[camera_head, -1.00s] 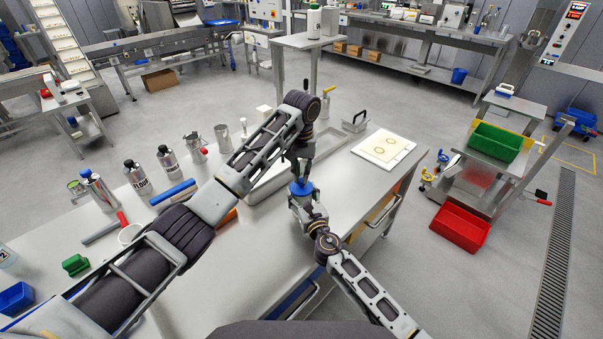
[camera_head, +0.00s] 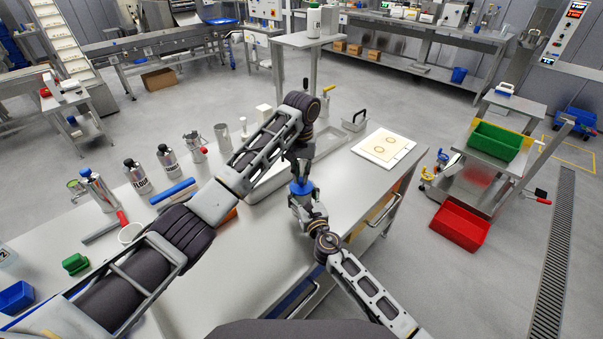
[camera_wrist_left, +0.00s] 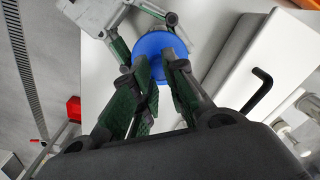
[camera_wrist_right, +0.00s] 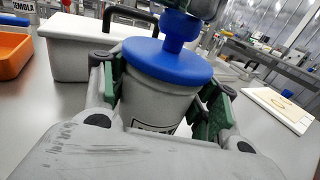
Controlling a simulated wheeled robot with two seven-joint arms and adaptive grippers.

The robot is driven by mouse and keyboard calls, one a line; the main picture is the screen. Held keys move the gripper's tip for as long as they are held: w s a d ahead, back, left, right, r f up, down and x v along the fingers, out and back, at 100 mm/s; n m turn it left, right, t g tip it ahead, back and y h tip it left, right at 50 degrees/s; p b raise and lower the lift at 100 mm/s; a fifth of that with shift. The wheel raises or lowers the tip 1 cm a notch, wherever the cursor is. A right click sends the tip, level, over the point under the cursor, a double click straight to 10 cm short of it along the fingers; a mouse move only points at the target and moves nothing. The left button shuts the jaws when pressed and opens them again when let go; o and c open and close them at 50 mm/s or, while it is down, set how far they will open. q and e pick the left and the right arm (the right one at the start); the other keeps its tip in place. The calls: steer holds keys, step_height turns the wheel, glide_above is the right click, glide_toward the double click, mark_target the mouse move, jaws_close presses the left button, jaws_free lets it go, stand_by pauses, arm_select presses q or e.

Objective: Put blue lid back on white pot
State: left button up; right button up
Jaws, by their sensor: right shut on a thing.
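The white pot (camera_wrist_right: 155,98) stands upright in the right wrist view, looking light grey with a dark label. The blue lid (camera_wrist_right: 160,60) lies over its top with its knob upward, and no gap shows between lid and rim. The lid also shows in the head view (camera_head: 301,188) and the left wrist view (camera_wrist_left: 158,45). My right gripper (camera_wrist_right: 162,112) is shut on the pot's sides, below the lid. My left gripper (camera_wrist_left: 157,82) points down over the lid, its fingers apart on either side of the knob. The left fingers hide part of the knob.
A white bin (camera_wrist_right: 75,50) with a black handle stands close beside the pot. A white board (camera_head: 384,146) lies at the table's right end. Bottles, a blue-handled tool (camera_head: 173,192) and a green block (camera_head: 75,264) stand or lie at the left.

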arm_select(q)
steer(key=shift+r, duration=1.9)
arm_select(e)
steer(key=o, duration=1.5)
steer(key=shift+s, duration=0.15)
steer(key=shift+v, duration=5.9)
arm_select(q)
steer(key=shift+f, duration=2.2)
arm_select(e)
steer(key=shift+r, duration=0.2)
